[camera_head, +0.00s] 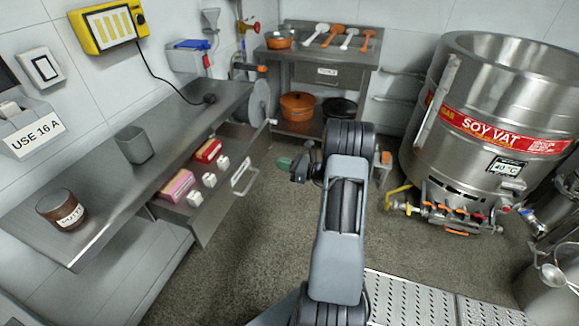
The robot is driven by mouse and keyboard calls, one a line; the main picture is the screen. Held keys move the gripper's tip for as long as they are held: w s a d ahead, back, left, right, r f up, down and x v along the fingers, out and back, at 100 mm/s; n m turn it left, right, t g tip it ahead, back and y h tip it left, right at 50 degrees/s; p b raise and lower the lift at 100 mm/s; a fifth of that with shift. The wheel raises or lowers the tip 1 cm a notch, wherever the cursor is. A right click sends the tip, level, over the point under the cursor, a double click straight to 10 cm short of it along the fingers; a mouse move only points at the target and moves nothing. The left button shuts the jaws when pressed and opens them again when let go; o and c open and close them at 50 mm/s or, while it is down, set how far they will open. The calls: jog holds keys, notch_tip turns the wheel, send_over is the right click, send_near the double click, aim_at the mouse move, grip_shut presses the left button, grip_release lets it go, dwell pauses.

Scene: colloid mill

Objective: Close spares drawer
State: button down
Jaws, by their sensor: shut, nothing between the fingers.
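The spares drawer (220,209) is pulled out from under the left steel bench. Red and pink boxes and several small white items lie in it. Its pale bar handle (242,178) is on the front panel, facing the floor space. My gripper (289,164) is at the end of my arm, to the right of the handle and apart from it in the picture. It is shut and empty, with its tip towards the drawer side. The gap in depth between gripper and handle is hard to tell.
The left bench (92,207) carries a brown jar (62,209) and a grey cup (134,145). A steel shelf table (318,58) with ladles and pots stands behind. The soy vat (495,110) stands at right. The floor (245,245) in front of the drawer is clear.

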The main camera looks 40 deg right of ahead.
aim_at(254, 157)
jog(key=x, duration=0.8)
jog(key=shift+w+a, duration=0.25)
jog(key=shift+w, duration=0.05)
jog(key=shift+w, duration=0.1)
